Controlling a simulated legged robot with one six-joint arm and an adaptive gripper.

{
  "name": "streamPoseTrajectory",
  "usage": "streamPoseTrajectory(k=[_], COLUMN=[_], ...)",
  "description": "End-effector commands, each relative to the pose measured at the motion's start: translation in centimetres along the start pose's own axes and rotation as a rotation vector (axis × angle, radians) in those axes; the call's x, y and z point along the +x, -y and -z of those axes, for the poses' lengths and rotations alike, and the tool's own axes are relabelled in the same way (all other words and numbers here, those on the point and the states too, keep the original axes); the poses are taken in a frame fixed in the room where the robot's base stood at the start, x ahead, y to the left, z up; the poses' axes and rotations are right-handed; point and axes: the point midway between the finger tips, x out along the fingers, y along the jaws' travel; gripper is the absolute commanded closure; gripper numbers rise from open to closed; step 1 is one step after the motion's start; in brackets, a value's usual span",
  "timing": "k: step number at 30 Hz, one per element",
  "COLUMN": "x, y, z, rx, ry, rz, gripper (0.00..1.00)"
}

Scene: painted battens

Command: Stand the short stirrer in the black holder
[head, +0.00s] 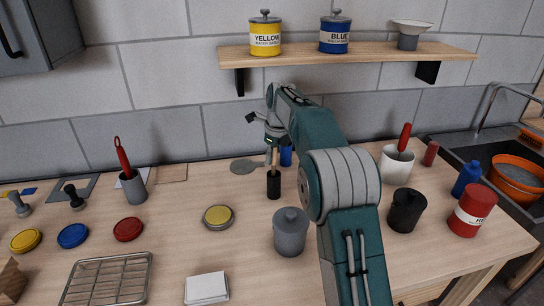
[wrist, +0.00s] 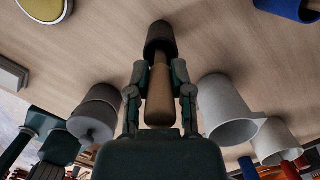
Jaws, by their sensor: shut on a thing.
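The short stirrer has a wooden handle (head: 275,158), which also shows in the wrist view (wrist: 160,101). My gripper (head: 273,145) is shut on this handle, with one finger on each side in the wrist view (wrist: 158,90). The stirrer is about upright, with its lower end at the mouth of the small black holder (head: 273,187). The holder stands on the counter and shows at the top of the wrist view (wrist: 160,37). The stirrer's lower tip is hidden, so I cannot tell how deep it sits or whether it touches the bottom.
A grey lidded canister (head: 290,233) and a yellow-topped tin lid (head: 218,217) stand nearby. A black lidded pot (head: 406,212), a white cup (head: 396,166) and a red can (head: 473,212) are at right. A grey cup (head: 134,187) with a red-handled tool is at left.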

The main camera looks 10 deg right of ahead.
Motion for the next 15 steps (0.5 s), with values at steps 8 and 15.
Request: streamPoseTrajectory(k=[8, 15], x=[0.14, 0.13], y=[0.01, 0.01], z=[0.03, 0.02], rx=[0.0, 0.0], ry=[0.0, 0.0], rz=[0.0, 0.0], gripper=[0.37, 0.37])
